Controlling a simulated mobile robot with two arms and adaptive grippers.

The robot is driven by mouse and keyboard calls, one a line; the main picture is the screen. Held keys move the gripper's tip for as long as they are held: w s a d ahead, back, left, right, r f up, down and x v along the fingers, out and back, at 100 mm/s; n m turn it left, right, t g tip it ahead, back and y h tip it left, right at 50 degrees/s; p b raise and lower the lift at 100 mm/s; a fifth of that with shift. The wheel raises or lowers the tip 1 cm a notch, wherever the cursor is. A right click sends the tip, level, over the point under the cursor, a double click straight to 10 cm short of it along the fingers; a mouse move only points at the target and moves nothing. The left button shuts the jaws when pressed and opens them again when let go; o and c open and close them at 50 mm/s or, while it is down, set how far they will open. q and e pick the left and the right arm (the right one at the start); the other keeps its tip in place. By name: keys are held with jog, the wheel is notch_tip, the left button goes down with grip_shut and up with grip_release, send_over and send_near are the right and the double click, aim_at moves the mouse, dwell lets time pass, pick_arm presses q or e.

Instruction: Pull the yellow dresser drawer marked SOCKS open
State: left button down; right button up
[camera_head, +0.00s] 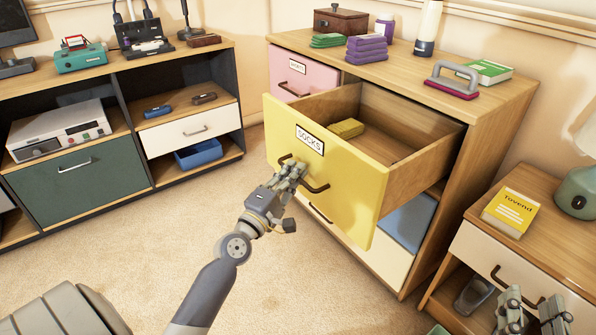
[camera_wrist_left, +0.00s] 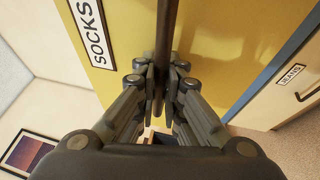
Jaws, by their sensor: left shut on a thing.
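The yellow dresser drawer (camera_head: 350,195) marked SOCKS (camera_head: 310,140) stands well out from the dresser (camera_head: 500,120), and its inside shows from above. My left gripper (camera_head: 292,172) is at the drawer's dark handle (camera_head: 318,187). In the left wrist view, the fingers (camera_wrist_left: 160,80) are closed around the handle bar (camera_wrist_left: 164,45), with the SOCKS label (camera_wrist_left: 95,38) to the left. My right gripper (camera_head: 532,312) is at the bottom right of the head view, its two fingers apart and nothing seen between them.
A pink drawer (camera_head: 295,75) is shut to the left of the yellow one. A nightstand (camera_head: 530,250) with a yellow book (camera_head: 511,212) stands at the right. A low shelf unit (camera_head: 110,130) is at the left. The carpet (camera_head: 180,225) in between is clear.

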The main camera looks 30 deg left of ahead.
pick_arm(q)
jog(key=c, duration=2)
grip_release()
jog(key=shift+o, duration=0.2)
jog(key=s+f, duration=0.2)
jog(key=s, duration=0.9)
jog(key=shift+s+d, duration=0.3)
jog(key=shift+s, duration=0.1)
jog(key=shift+f, duration=0.1)
